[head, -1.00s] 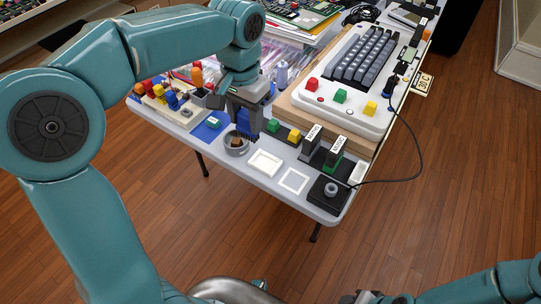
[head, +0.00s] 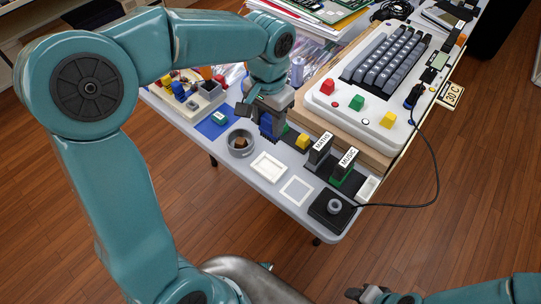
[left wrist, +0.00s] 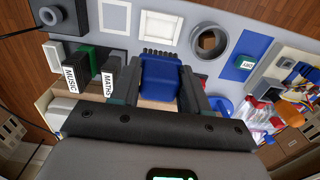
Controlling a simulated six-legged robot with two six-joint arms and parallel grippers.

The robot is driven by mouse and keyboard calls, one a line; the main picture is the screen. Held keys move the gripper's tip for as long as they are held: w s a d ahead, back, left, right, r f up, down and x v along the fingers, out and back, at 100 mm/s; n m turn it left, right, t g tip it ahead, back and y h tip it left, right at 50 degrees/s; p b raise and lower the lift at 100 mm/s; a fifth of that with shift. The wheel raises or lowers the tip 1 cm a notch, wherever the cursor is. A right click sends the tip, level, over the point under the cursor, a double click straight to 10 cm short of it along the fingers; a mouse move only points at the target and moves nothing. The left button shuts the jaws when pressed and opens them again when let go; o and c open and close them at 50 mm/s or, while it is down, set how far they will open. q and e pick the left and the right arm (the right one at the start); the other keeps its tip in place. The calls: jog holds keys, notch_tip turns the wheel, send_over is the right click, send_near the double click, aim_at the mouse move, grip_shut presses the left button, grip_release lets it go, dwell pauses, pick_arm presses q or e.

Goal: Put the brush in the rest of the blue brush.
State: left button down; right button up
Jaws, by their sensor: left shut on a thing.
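My left gripper (head: 268,113) is shut on a blue brush (head: 266,126) with dark bristles. The bristles point down, just right of a grey round bowl (head: 240,152) with a brown piece inside. In the left wrist view the brush (left wrist: 160,78) sits between the two fingers, bristles toward the picture's top. I cannot tell whether the brush touches the table. A rest for the blue brush cannot be clearly made out; the gripper covers part of the table there. My right gripper (head: 372,294) is at the bottom edge, small and dark; its opening is unclear.
A yellow block (head: 303,141) and cartridges marked MATHS (head: 320,148) and MUSIC (head: 346,164) stand to the right. White frames (head: 268,167) lie in front. A blue mat (head: 214,124) and a rack of coloured pieces (head: 187,101) are left. A large keyboard (head: 340,105) is behind.

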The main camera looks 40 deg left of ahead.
aim_at(268, 139)
pick_arm(q)
jog(key=f, duration=0.9)
jog(key=shift+s+b, duration=0.2)
jog(key=shift+b, duration=0.2)
notch_tip(268, 139, down, 4)
jog(key=shift+f, duration=0.2)
jog(key=shift+s, duration=0.15)
jog(key=shift+f+b, duration=0.1)
jog(key=shift+b, duration=0.25)
jog(key=c, duration=0.5)
grip_release()
jog(key=shift+c, duration=0.2)
